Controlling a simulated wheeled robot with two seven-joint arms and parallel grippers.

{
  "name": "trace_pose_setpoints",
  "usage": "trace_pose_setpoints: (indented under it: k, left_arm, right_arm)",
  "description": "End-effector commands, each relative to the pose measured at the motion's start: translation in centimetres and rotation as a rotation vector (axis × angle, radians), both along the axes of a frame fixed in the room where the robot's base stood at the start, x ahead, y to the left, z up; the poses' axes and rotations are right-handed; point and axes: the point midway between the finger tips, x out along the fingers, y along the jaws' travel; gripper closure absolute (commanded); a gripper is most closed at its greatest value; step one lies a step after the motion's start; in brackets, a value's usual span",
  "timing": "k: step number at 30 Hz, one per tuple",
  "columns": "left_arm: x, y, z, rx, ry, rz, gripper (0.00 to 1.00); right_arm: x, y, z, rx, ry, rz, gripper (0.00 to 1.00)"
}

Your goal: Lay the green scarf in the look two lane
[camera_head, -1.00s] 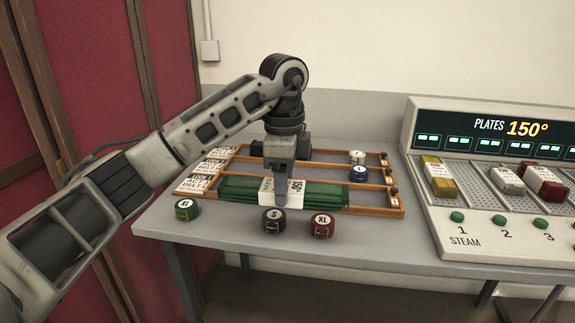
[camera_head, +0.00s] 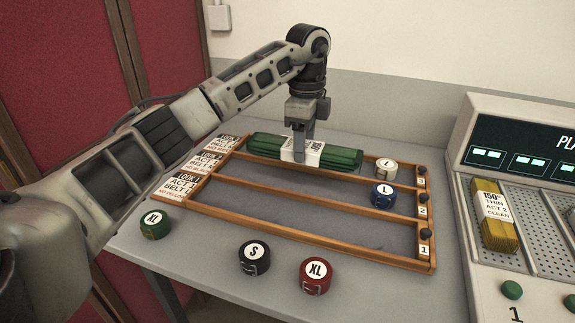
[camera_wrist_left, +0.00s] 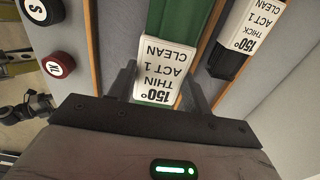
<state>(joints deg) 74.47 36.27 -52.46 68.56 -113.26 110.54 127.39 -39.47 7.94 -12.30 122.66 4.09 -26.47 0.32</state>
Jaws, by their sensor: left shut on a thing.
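The green scarf (camera_head: 345,158), folded long with a white label reading 150° THIN ACT 1 CLEAN, is held across its middle by my left gripper (camera_head: 300,152). In the head view it hangs over the back part of the wooden rack; its exact height is hard to tell. The left wrist view shows the scarf (camera_wrist_left: 172,20) between the jaws. The middle lane, marked 2 (camera_head: 320,189), holds a blue L belt roll (camera_head: 383,195) at its right end. The front lane (camera_head: 300,217) is empty.
A black garment labelled THICK (camera_wrist_left: 228,60) lies beside the scarf in the wrist view. A white L roll (camera_head: 386,168) sits in the back lane. Green XL (camera_head: 155,224), black S (camera_head: 254,258) and red XL (camera_head: 316,275) rolls stand in front. The steam press (camera_head: 500,130) is at right.

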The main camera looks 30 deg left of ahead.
Motion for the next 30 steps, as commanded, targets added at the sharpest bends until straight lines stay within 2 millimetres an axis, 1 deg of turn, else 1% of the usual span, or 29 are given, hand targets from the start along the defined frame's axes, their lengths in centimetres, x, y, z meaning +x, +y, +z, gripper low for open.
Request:
trace_pose_setpoints:
  k: [1, 3, 6, 9, 16, 17, 22, 24, 30]
  left_arm:
    - [0.2, 1.2, -0.7, -0.001, 0.003, 0.005, 0.75]
    - [0.5, 2.2, -2.2, -0.001, 0.004, 0.002, 0.75]
    - [0.8, 3.5, -3.8, -0.001, 0.003, 0.003, 0.75]
    - [1.0, 4.2, -4.8, -0.001, 0.001, 0.001, 0.75]
    - [1.3, 5.2, -6.0, 0.000, 0.001, 0.001, 0.75]
    - [1.3, 5.5, -6.4, 0.001, 0.001, 0.001, 0.75]
    - [1.3, 5.3, -8.9, -0.001, 0.003, -0.001, 0.75]
    - [1.3, 5.3, -9.2, -0.001, -0.001, -0.001, 0.75]
    - [1.3, 5.3, -9.2, -0.001, -0.002, -0.001, 0.75]
  right_arm:
    - [0.0, 0.0, 0.1, -0.004, 0.002, 0.001, 0.30]
    - [0.0, 0.0, 0.0, -0.005, 0.004, 0.001, 0.30]
    - [0.0, 0.0, 0.0, -0.008, 0.003, 0.001, 0.30]
    - [0.1, 0.0, 0.1, -0.007, -0.001, 0.002, 0.30]
    - [0.2, -0.1, 0.2, -0.010, -0.003, 0.003, 0.30]
    - [0.2, -0.1, 0.2, -0.010, -0.003, 0.003, 0.30]
    - [0.2, -0.1, 0.5, -0.015, -0.001, 0.005, 0.30]
    - [0.1, -0.1, 0.4, -0.017, 0.001, 0.005, 0.30]
    - [0.1, -0.1, 0.1, -0.019, 0.006, 0.005, 0.30]
